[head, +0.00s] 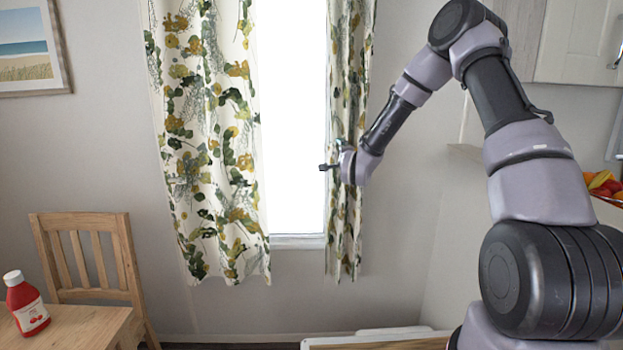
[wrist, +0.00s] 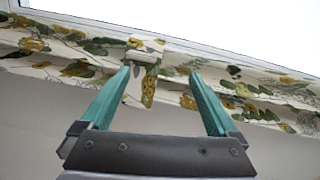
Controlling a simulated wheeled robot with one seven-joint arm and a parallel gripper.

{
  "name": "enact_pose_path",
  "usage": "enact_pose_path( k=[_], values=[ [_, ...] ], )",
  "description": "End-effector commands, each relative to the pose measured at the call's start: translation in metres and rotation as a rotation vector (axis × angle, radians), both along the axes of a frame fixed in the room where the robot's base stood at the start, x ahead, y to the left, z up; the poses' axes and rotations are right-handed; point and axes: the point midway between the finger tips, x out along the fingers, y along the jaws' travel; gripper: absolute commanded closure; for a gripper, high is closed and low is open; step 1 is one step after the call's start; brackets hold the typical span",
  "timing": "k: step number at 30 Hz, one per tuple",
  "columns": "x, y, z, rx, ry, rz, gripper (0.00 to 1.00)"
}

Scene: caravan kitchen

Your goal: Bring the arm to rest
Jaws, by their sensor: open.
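My gripper (head: 326,167) is raised in front of the window in the head view, close to the right curtain as pictured. My arm bends down to it from the upper right. In the wrist view my gripper (wrist: 160,85) shows two teal fingers spread apart. Nothing is held between them. Behind the fingers lie the patterned curtain (wrist: 270,95) and the bright window (wrist: 220,25). I cannot tell how far the fingertips are from the curtain fabric.
A red bottle (head: 26,303) stands on a wooden table (head: 75,328) at lower left, beside a wooden chair (head: 85,255). The left curtain (head: 205,130) hangs by the window. A cabinet (head: 580,42) is at upper right, with fruit (head: 603,184) below it.

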Motion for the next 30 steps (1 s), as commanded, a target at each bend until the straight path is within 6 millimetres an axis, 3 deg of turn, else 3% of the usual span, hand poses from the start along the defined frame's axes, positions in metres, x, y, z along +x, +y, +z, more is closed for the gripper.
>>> enact_pose_path(
  k=[1, 3, 8, 14, 21, 30],
  values=[
    [-0.006, -0.001, 0.022, -0.052, 0.014, 0.023, 0.05],
    [-0.016, -0.003, 0.043, -0.131, 0.054, 0.057, 0.05],
    [-0.049, -0.014, 0.085, -0.309, 0.15, 0.123, 0.05],
    [-0.11, -0.035, 0.13, -0.513, 0.275, 0.198, 0.05],
    [-0.209, -0.066, 0.17, -0.708, 0.427, 0.291, 0.05],
    [-0.358, -0.098, 0.188, -0.845, 0.594, 0.453, 0.05]
  ],
)
